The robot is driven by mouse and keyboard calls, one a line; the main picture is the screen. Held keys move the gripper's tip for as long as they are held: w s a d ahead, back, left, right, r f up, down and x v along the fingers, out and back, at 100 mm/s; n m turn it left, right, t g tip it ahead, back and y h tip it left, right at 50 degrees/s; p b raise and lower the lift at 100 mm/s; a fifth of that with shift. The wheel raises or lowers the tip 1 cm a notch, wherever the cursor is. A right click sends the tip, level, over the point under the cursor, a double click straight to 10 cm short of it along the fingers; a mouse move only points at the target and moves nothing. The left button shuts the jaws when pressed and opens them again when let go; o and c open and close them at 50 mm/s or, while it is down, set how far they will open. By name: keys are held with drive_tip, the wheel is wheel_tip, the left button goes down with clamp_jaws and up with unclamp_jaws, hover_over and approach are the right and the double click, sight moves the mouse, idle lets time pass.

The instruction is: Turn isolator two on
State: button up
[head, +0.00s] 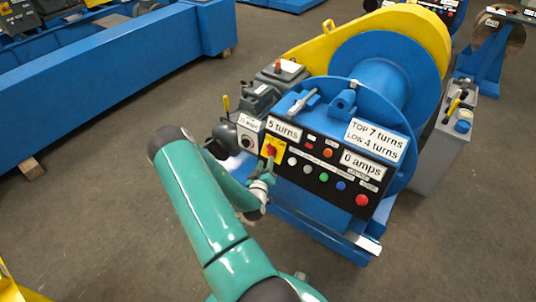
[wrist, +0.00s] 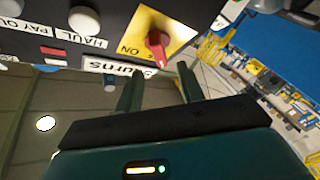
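A rotary isolator switch with a red knob (head: 269,150) on a yellow plate sits at the left end of the black control panel on the blue winch. In the wrist view the red knob (wrist: 157,45) shows close up, with the word ON on the yellow plate (wrist: 175,28). No isolator number is readable. My gripper (wrist: 158,76) is open and empty, its two fingers apart just short of the panel, with the knob beyond the gap between them. In the head view my gripper (head: 262,182) is just below the switch, partly hidden by my arm.
The panel also carries coloured buttons, including a green one (head: 324,177) and a red one (head: 362,200), and a "5 turns" label (head: 284,130). A grey motor (head: 262,95) and yellow guard (head: 345,35) stand behind.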

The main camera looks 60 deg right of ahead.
sight(268, 152)
drive_tip(key=x, duration=0.5)
drive_tip(key=shift+w+d, duration=0.1)
drive_tip(key=shift+d, duration=0.3)
clamp_jaws()
